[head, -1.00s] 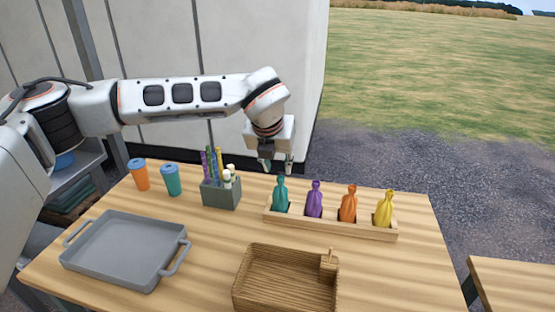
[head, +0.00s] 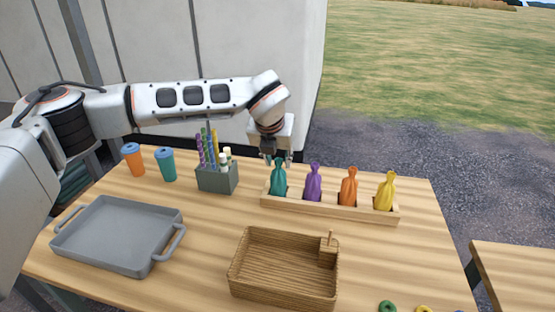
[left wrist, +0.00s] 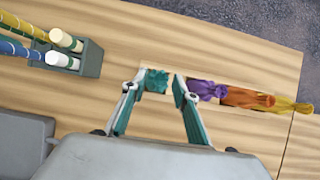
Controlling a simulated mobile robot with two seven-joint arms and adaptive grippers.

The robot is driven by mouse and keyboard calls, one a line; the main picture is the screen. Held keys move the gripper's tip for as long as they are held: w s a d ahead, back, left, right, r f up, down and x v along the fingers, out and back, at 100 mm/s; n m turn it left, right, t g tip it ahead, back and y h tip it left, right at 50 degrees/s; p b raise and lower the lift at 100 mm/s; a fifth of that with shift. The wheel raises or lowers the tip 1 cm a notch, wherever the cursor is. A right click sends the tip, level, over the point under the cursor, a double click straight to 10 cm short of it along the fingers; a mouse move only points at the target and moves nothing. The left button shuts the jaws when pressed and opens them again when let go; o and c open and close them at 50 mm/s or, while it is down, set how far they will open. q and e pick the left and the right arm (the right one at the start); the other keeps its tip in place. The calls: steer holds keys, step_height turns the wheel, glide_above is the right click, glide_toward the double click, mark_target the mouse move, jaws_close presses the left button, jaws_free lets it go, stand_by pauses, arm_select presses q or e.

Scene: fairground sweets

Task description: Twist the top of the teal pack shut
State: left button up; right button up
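The teal pack (head: 278,181) stands upright at the left end of a wooden rack (head: 330,210), its narrow neck pointing up. My left gripper (head: 278,159) points down right over it, with a finger on either side of the pack's top. In the left wrist view the teal top (left wrist: 156,82) lies between the spread fingertips (left wrist: 160,77), with a small gap visible on at least the right side. The left gripper is open. My right gripper is not in view.
Purple (head: 313,184), orange (head: 348,187) and yellow (head: 385,191) packs stand in the same rack, close to the right. A grey holder (head: 217,180) with coloured sticks stands to the left. A wicker basket (head: 240,281) and grey tray (head: 91,266) are in front.

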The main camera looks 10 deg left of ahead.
arm_select(q)
steer(key=shift+c, duration=0.3)
steer(key=c, duration=0.6)
steer(key=shift+c, duration=0.2)
steer(key=shift+o, duration=0.2)
